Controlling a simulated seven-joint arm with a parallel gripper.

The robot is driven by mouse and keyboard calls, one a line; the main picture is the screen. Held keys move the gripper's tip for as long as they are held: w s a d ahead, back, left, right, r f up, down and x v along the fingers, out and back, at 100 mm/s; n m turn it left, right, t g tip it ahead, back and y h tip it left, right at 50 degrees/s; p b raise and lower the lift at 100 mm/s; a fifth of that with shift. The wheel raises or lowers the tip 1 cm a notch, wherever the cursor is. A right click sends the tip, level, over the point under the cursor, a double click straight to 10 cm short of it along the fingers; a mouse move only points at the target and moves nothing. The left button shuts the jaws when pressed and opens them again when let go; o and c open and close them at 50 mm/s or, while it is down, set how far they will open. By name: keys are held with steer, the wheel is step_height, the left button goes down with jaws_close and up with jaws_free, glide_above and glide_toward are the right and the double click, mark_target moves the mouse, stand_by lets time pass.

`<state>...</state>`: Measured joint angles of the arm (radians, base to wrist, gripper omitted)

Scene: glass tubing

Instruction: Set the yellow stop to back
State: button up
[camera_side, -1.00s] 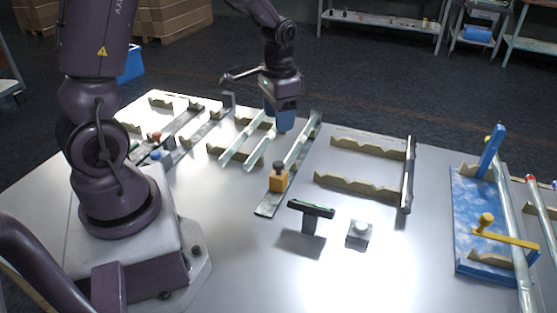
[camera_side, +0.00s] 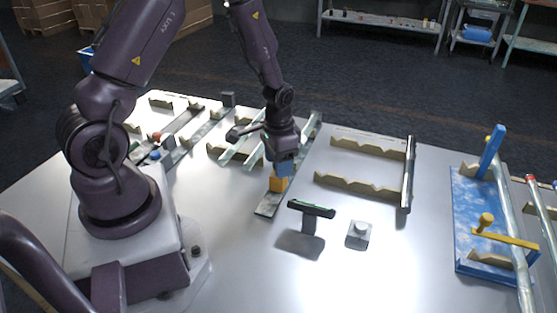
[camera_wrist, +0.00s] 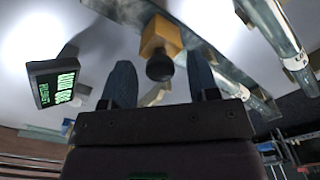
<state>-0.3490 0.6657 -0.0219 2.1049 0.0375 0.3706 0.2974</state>
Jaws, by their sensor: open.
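The yellow stop (camera_side: 278,184) is an orange-yellow block with a black knob, sitting on a flat metal rail (camera_side: 266,208) near its front end. In the wrist view the yellow block (camera_wrist: 160,36) shows with its black knob (camera_wrist: 160,67) toward me. My gripper (camera_side: 284,171) points down right over the stop, and its blue fingers hide the knob in the side view. In the wrist view my gripper (camera_wrist: 159,63) is open, with the knob between the two fingertips and a gap showing on each side.
A small display on a post (camera_side: 311,210) and a grey box with a white button (camera_side: 359,234) stand to the right. Notched tan racks (camera_side: 360,187) lie beyond, and glass tubes (camera_side: 240,143) rest left of the rail. A blue board with a yellow lever (camera_side: 505,238) is far right.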

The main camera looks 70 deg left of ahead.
steer(key=shift+c, duration=0.3)
jaws_close()
steer(key=shift+s+d, duration=1.8)
steer(key=shift+c, duration=0.5)
jaws_free()
steer(key=shift+o, duration=0.8)
steer(key=shift+a+r, duration=0.1)
step_height(320, 180, up, 13)
